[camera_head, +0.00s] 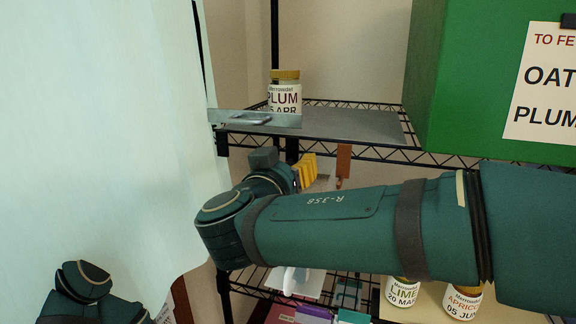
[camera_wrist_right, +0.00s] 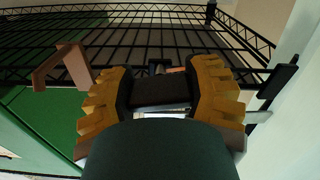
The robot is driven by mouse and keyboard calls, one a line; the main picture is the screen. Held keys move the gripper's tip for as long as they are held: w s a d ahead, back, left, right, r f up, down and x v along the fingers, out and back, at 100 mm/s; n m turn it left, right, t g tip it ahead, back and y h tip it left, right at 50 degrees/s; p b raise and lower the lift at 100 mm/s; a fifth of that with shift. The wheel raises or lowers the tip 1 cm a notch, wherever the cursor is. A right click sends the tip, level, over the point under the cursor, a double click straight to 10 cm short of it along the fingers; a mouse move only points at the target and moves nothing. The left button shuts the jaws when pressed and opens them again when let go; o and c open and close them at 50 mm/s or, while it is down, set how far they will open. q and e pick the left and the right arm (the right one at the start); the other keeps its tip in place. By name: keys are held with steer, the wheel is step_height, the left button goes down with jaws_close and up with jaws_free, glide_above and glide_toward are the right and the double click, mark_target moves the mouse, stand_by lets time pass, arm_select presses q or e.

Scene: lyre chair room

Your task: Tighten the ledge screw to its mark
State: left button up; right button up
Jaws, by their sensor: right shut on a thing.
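The ledge (camera_head: 360,125) is a grey metal plate on the upper wire shelf, with a raised front lip (camera_head: 230,119) that has a small handle. My right gripper (camera_head: 307,170), with yellow fingers, is just below the shelf, partly hidden by my own arm. In the right wrist view the gripper (camera_wrist_right: 160,82) is shut on a small dark thing (camera_wrist_right: 158,66) under the shelf, which looks like the ledge screw. The fingers hide most of it, and I cannot make out its mark. Only part of my left arm shows at the lower left; its gripper is out of view.
A plum jar (camera_head: 285,90) stands on the ledge behind the lip. A large green box (camera_head: 450,60) is at right. A brown strip (camera_head: 343,160) hangs below the shelf. Lime (camera_head: 403,292) and apricot (camera_head: 463,300) jars stand lower. A pale panel (camera_head: 100,130) fills the left.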

steer(key=shift+f+m, duration=0.15)
steer(key=shift+m, duration=0.65)
steer(key=o, duration=1.2)
steer(key=shift+s, duration=0.1)
steer(key=v, duration=1.2)
